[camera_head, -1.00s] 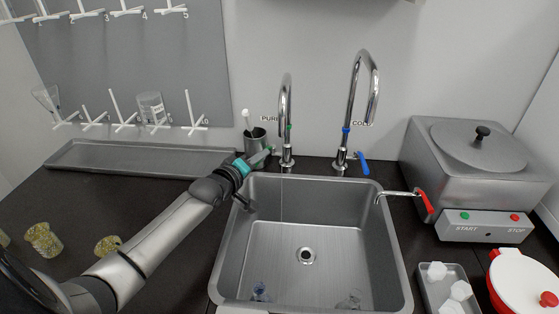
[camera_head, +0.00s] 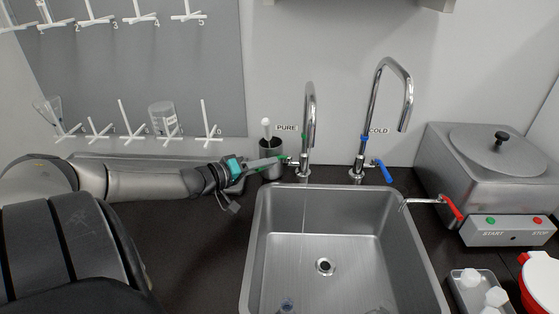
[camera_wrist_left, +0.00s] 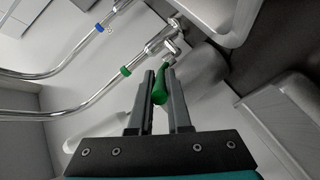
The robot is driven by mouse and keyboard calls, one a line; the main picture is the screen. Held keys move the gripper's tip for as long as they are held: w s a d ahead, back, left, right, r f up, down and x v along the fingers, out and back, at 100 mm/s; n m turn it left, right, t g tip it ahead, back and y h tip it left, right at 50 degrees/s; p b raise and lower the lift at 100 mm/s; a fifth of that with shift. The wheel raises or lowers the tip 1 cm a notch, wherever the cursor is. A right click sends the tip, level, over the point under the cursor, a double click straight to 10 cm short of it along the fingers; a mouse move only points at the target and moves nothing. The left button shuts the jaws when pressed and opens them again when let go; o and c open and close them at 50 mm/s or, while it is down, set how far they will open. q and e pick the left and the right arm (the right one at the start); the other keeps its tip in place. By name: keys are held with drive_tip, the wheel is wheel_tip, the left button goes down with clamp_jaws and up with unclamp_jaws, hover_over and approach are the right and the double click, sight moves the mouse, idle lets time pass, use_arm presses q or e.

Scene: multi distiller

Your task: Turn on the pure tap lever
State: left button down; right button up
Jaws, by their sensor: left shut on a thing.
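The pure tap (camera_head: 309,120) is a chrome gooseneck with a green ring, behind the sink's back edge. Its green lever (camera_wrist_left: 160,86) points toward my left gripper (camera_wrist_left: 161,76) in the left wrist view. The two fingers stand on either side of the lever and are shut on it. In the head view the left gripper (camera_head: 279,161) reaches in from the left, nearly level, at the tap's base, and mostly hides the lever. A thin vertical line shows on the sink's back wall below the tap; I cannot tell whether it is water. My right gripper is out of view.
The cold tap (camera_head: 363,140) with its blue lever (camera_head: 383,171) stands to the right. The sink (camera_head: 258,235) lies in front. A dark cup (camera_head: 270,158) with a white-tipped tool stands behind my gripper. A steel distiller (camera_head: 480,165) is at the right.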

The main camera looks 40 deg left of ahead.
use_arm(q)
drive_tip(key=shift+a+h, duration=0.15)
drive_tip(key=shift+h, duration=0.15)
drive_tip(key=c, duration=0.9)
unclamp_jaws()
drive_tip(key=shift+o, duration=0.2)
drive_tip(key=shift+s+r+p, duration=0.1)
drive_tip(key=shift+s+p, duration=0.35)
drive_tip(key=p+v, duration=0.9)
drive_tip(key=v, duration=0.5)
drive_tip(key=shift+s+r, duration=0.1)
drive_tip(key=shift+r, duration=0.15)
